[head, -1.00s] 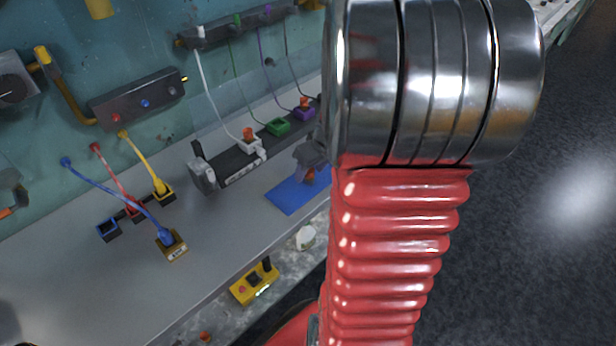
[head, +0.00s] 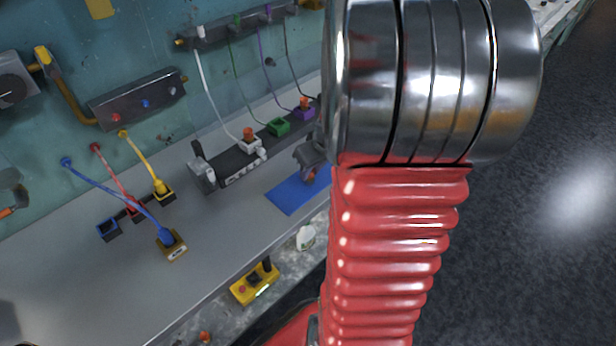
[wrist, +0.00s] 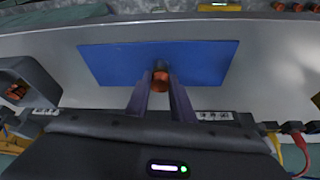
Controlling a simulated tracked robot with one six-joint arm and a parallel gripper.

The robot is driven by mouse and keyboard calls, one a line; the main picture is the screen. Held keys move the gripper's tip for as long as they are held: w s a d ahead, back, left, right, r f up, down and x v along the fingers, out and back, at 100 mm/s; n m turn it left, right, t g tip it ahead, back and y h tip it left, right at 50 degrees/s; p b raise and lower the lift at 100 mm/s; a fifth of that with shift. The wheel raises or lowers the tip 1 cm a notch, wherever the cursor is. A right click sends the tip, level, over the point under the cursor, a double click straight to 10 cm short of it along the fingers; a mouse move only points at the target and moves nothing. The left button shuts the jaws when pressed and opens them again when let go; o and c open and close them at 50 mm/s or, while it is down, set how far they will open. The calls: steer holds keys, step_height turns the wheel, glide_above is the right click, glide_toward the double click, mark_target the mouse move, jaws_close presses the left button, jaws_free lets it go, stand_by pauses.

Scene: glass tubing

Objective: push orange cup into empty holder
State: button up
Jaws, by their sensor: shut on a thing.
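My gripper (head: 311,165) is over the blue mat (head: 286,198), partly hidden by my arm in the head view. In the wrist view, my gripper (wrist: 159,84) is shut on a small orange cup (wrist: 160,77), above the blue mat (wrist: 112,62). The orange cup (head: 311,175) also shows below the jaws in the head view. On the dark rail behind stand a white holder (head: 251,147), a green holder (head: 278,127) and a purple holder (head: 303,114). Orange cups show at the white and purple holders. The green holder shows no orange cup.
Thin cables run from the holders up to a wall bar (head: 235,24). At left, blue, red and yellow cables reach small blocks on the bench. A yellow control box (head: 254,284) stands at the front edge.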

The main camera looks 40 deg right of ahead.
jaws_close()
step_height(320, 180, up, 10)
stand_by(0.6)
stand_by(0.5)
